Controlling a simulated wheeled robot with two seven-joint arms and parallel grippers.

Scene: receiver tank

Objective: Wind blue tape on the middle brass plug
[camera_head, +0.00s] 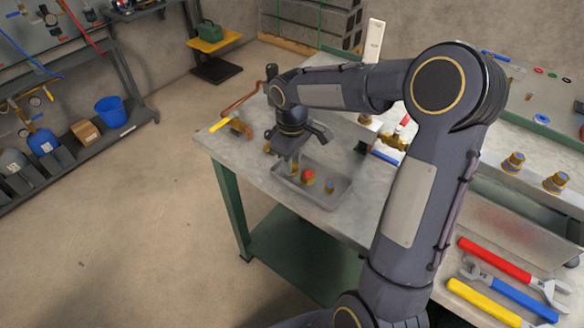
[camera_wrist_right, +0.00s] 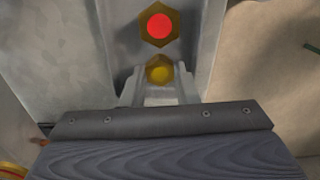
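A shallow grey tray (camera_head: 342,198) on the bench holds a brass plug with a red top (camera_head: 308,176) and one with a blue top (camera_head: 330,187). A third brass plug (camera_head: 294,168) shows just under my right gripper (camera_head: 289,160), which points down at the tray's left end. A blue ring (camera_head: 541,118), perhaps tape, lies at the far right. My left gripper is not in view.
Brass fittings with blue bands (camera_head: 514,161) stand on a ledge at right. Red, blue and yellow wrenches (camera_head: 500,262) lie at the front right. My right arm covers the bench's middle.

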